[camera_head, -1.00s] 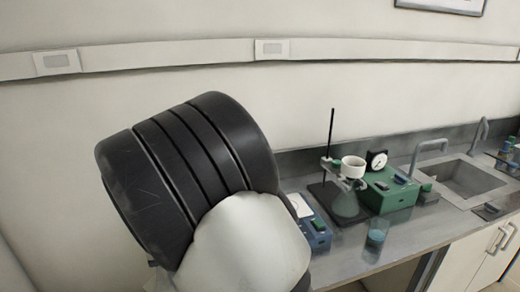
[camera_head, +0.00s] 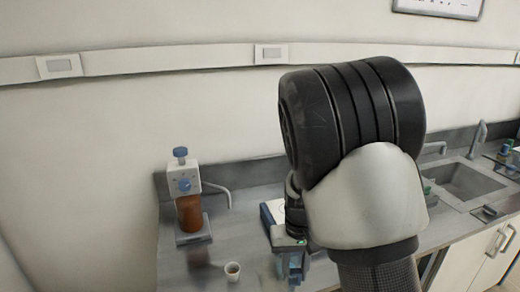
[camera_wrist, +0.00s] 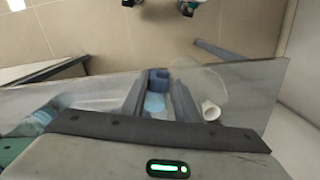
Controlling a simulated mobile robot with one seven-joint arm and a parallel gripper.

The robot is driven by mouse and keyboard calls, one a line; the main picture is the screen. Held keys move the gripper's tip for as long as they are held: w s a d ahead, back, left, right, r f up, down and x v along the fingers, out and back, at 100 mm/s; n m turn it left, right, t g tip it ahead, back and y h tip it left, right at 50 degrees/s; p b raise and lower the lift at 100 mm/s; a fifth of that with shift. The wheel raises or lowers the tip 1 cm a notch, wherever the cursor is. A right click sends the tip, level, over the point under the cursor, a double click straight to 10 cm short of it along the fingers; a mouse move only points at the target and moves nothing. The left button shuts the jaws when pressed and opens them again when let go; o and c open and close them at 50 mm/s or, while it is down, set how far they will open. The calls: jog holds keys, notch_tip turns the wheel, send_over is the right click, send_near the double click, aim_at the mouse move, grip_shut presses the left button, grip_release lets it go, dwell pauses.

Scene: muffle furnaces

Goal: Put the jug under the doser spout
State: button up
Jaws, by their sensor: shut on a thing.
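The doser (camera_head: 184,181) stands at the left of the counter. It has a white head, a blue knob and an orange-brown bottle, and its thin spout (camera_head: 221,190) reaches out to the right. My gripper (camera_head: 291,268) points down over the counter, to the right of the doser and nearer the front edge. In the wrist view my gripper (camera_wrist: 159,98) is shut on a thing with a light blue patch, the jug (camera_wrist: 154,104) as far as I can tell. The fingers and arm mostly hide it.
A small white cup (camera_head: 232,271) stands on the counter between doser and gripper; it also shows in the wrist view (camera_wrist: 210,111). A blue box (camera_head: 268,215) is partly behind my arm. The sink (camera_head: 462,181) is at the right.

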jog(key=shift+m, duration=0.3)
jog(key=d, duration=0.2)
jog(key=s+d, duration=0.1)
jog(key=d, duration=0.2)
